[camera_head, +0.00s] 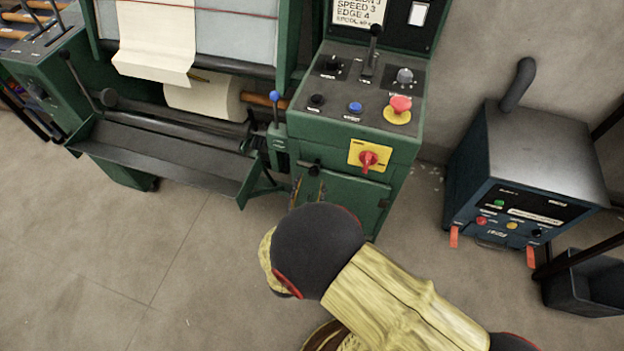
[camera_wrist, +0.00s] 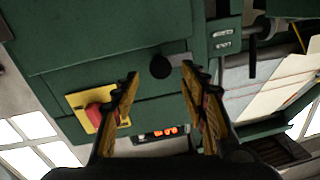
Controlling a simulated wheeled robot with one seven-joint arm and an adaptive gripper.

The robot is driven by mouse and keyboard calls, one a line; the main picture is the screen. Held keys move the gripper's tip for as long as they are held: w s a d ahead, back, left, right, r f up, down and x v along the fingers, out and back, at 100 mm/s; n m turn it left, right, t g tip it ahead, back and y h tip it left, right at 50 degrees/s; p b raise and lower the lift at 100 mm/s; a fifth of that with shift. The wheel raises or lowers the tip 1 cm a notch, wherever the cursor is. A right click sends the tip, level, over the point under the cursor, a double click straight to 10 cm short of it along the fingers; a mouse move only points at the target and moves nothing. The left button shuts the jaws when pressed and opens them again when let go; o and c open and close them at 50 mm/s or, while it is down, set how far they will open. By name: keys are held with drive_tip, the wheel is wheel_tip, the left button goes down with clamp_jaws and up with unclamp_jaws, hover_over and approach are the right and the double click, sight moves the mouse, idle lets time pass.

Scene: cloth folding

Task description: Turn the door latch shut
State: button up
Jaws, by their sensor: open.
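The green cabinet door (camera_head: 345,197) is on the front of the machine's control cabinet in the head view, below a red rotary switch (camera_head: 370,159) on a yellow plate. A black latch knob (camera_head: 309,168) sits near the door's top left. In the head view my arm hides the lower door and most of my gripper.
The red switch (camera_wrist: 95,115) is beside the left finger in the wrist view. A blue-knobbed lever (camera_head: 275,105) and a dark tray (camera_head: 165,150) are left of the cabinet. A blue machine (camera_head: 525,175) stands at right. The floor at left is clear.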

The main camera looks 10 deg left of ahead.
sight(313, 174)
drive_tip(key=shift+w+b, duration=0.4)
drive_tip(key=shift+w, duration=1.25)
drive_tip(key=shift+c, duration=0.4)
clamp_jaws()
